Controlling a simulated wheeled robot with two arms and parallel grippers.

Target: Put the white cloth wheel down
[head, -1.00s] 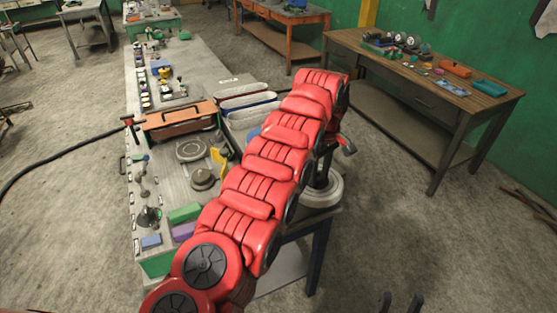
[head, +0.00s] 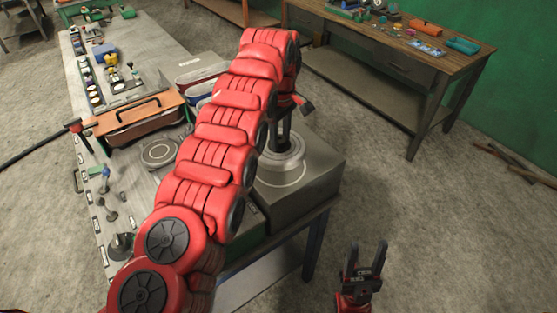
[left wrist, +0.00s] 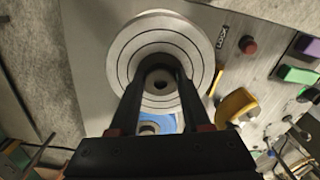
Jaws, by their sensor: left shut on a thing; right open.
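The white cloth wheel (head: 286,166) is a pale round disc under my left gripper (head: 278,138), above or on the top of a grey block (head: 315,183) at the bench's right corner. I cannot tell whether it touches the block. In the left wrist view the wheel (left wrist: 128,48) shows concentric rings and a dark centre hole. The left gripper's two dark fingers (left wrist: 160,88) are shut on the wheel at its hub, one on each side. My right gripper (head: 366,262) is open and empty, low in the head view, right of the bench.
My red left arm hides part of the bench. A lidded orange-brown box (head: 135,118) and a grey round disc (head: 160,152) lie left of it. In the left wrist view, a yellow piece (left wrist: 237,105) and a red knob (left wrist: 249,45) are near the wheel.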

